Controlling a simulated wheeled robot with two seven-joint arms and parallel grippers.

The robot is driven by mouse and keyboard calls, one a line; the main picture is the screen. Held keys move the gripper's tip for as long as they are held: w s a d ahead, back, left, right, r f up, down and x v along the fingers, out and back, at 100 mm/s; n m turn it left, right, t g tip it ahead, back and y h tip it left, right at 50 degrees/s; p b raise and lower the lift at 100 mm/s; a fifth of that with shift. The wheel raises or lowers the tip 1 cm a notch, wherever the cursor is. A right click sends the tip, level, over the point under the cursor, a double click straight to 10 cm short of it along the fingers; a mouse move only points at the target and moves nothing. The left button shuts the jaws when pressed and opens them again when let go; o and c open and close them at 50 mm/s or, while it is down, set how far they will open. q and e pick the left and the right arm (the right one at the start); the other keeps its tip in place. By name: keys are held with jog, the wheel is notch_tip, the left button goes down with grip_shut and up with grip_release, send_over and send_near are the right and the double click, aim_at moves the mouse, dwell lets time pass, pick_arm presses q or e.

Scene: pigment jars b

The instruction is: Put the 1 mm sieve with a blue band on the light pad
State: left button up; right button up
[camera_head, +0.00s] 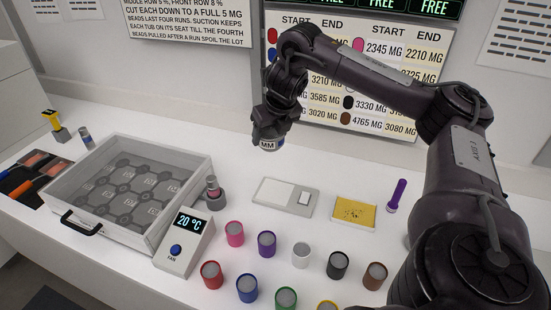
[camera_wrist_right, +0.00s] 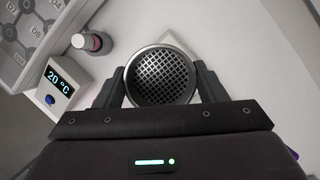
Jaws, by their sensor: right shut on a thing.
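My right gripper (camera_head: 268,128) is shut on a round sieve (camera_head: 268,144) and holds it in the air above the back of the table. The part of the label that shows reads "MM"; the rest of the label and the band colour are hard to make out. In the right wrist view the sieve's metal mesh (camera_wrist_right: 162,76) faces the camera, between the two fingers (camera_wrist_right: 162,88). A pale flat pad (camera_head: 267,191) with a white panel and a small square lies on the table, below and in front of the held sieve, with nothing on it. My left gripper is not in view.
Several coloured jars (camera_head: 301,256) stand in front of the pad.

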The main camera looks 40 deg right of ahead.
jog(key=shift+d+r+n, duration=0.3)
jog(key=shift+d+n, duration=0.2)
jog(key=shift+d, duration=0.3)
jog(key=b, duration=1.2)
send_over(273, 189)
jog(key=s, duration=0.2)
jog(key=f, duration=1.5)
jog(key=shift+w+a+f, duration=0.15)
jog(key=shift+w+f, duration=0.05)
jog(key=shift+f, duration=0.05)
notch_tip(273, 189, down, 4)
jog(key=b, duration=0.3)
jog(key=shift+f, duration=0.25)
jog(key=shift+r, duration=0.1)
jog(key=o, duration=1)
jog(key=p+v, duration=0.2)
jog(key=v, duration=0.2)
jog(key=p+v, duration=0.3)
jog(key=v, duration=0.1)
jog(key=p+v, duration=0.2)
jog(key=v, duration=0.2)
jog(key=shift+s+d, duration=0.15)
jog(key=shift+d, duration=0.1)
